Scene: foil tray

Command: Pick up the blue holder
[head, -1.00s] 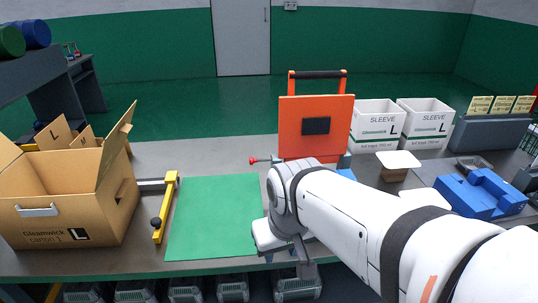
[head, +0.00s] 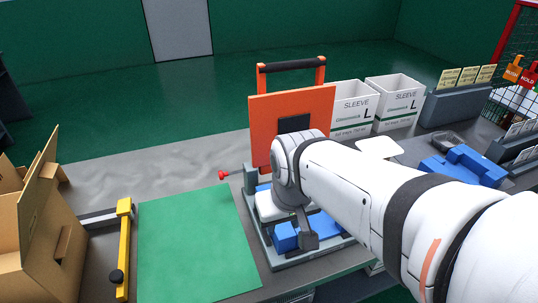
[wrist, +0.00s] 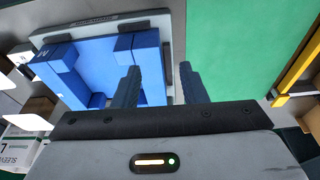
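A blue holder (head: 285,238) with raised corner blocks sits in the grey base of the orange-plated press, partly hidden behind my arm. In the wrist view the blue holder (wrist: 95,65) fills the upper left, with a letter on one corner block. My gripper (wrist: 159,68) is open, its dark fingers apart. The left finger overlaps the holder's right part in the picture and the right finger is past its right edge. I cannot tell whether they touch it. A second blue holder (head: 468,165) lies farther right on the bench.
The orange plate (head: 290,120) with a black-grip handle stands behind my gripper. White sleeve boxes (head: 395,102) stand behind right. A green mat (head: 195,245) lies left, clear, beside a yellow bar (head: 124,245) and an open carton (head: 45,225).

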